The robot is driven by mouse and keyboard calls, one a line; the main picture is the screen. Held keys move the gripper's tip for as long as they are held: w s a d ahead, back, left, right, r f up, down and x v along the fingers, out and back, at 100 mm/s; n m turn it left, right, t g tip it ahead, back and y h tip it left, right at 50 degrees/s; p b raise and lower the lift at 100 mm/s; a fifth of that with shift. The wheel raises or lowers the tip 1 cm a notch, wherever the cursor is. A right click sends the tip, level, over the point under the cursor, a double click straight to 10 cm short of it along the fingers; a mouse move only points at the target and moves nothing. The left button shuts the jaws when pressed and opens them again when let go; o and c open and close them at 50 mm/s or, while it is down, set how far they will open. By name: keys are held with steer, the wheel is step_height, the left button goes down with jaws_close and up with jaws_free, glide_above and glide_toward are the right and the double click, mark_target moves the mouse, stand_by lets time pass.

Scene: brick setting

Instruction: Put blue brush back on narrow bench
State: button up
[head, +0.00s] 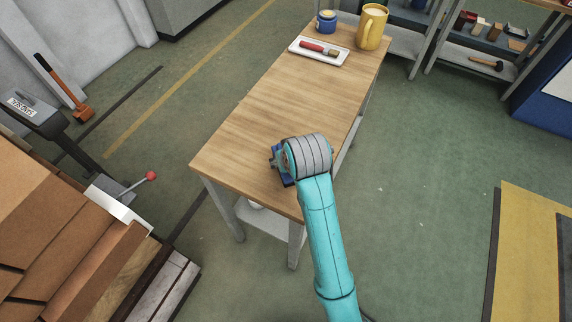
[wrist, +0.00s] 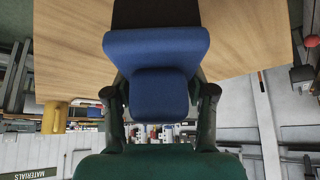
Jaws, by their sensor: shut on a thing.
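The narrow bench (head: 262,104) has a light wooden top and grey legs. My gripper (head: 279,163) is over the near end of its top. In the wrist view my gripper (wrist: 160,92) has one finger on each side of the blue brush (wrist: 155,48) and is shut on it. The brush has a blue body and a dark part at the top of that view. In the head view my wrist hides most of it, and only a bit of blue shows beside the gripper. I cannot tell whether the brush touches the bench top.
At the bench's far end are a white tray (head: 300,50) with a red-handled brush (head: 318,48), a blue jar (head: 326,22) and a yellow mug (head: 371,27). The middle of the bench is clear. Bricks (head: 50,225) are stacked at left. A shelf (head: 480,60) stands at back right.

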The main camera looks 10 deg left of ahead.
steer(key=shift+f, duration=1.75)
steer(key=o, duration=1.4)
steer(key=shift+f, duration=0.1)
steer(key=v, duration=1.2)
